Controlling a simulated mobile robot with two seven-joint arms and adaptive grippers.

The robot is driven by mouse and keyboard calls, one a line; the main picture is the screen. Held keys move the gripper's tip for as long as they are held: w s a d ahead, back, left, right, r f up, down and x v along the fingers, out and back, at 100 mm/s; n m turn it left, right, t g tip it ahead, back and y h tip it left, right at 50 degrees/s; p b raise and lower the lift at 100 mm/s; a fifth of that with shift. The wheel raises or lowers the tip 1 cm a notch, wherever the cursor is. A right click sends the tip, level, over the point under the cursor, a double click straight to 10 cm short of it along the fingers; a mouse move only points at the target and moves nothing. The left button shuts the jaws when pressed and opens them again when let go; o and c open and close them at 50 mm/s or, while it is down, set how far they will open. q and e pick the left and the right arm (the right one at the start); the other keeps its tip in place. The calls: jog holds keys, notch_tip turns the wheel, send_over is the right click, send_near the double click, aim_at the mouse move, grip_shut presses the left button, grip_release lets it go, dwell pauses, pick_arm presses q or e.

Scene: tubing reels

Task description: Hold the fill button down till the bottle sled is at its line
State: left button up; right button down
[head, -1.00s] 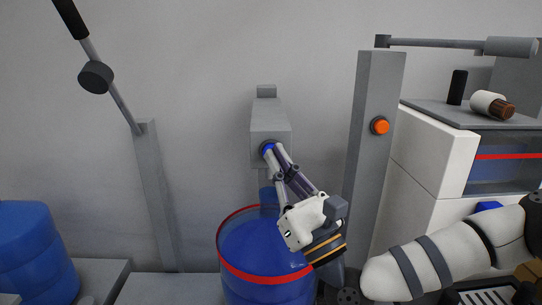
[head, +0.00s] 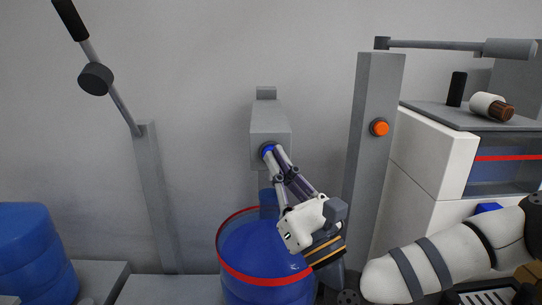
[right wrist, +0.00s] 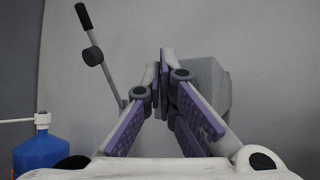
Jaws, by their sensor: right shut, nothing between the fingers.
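A blue button (head: 267,150) sits on the front of a grey wall box (head: 270,120); I see no label naming it the fill button. My right gripper (head: 271,153) is shut and empty, with its fingertips at the button, overlapping its lower edge. They appear to touch it, but how far it is pressed is hidden. In the right wrist view the closed fingers (right wrist: 164,62) cover the button, with the grey box (right wrist: 218,88) behind. A blue bottle (head: 35,250) stands at the far left; I cannot make out its sled or line. My left gripper is not in view.
A blue drum (head: 262,248) with a red ring stands below my gripper. A post with an orange button (head: 379,127) stands right of it, beside a white cabinet (head: 430,160) with a red-lined window (head: 505,156). A lever (head: 110,85) rises at left.

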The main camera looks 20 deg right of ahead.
jog(key=shift+w, duration=0.1)
pick_arm(q)
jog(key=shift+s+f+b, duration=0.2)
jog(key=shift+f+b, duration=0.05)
jog(key=shift+b, duration=0.05)
pick_arm(e)
jog(key=shift+w+d, duration=0.15)
jog(key=shift+w, duration=0.2)
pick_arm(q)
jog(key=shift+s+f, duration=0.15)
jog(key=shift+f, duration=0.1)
pick_arm(e)
jog(key=shift+w+d, duration=0.1)
jog(key=shift+w, duration=0.3)
pick_arm(q)
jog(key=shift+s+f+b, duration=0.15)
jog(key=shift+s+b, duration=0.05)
jog(key=shift+b, duration=0.15)
pick_arm(e)
jog(key=shift+w+d+r+h, duration=0.2)
jog(key=shift+d+h, duration=0.05)
jog(key=shift+h, duration=0.05)
dwell(1.0)
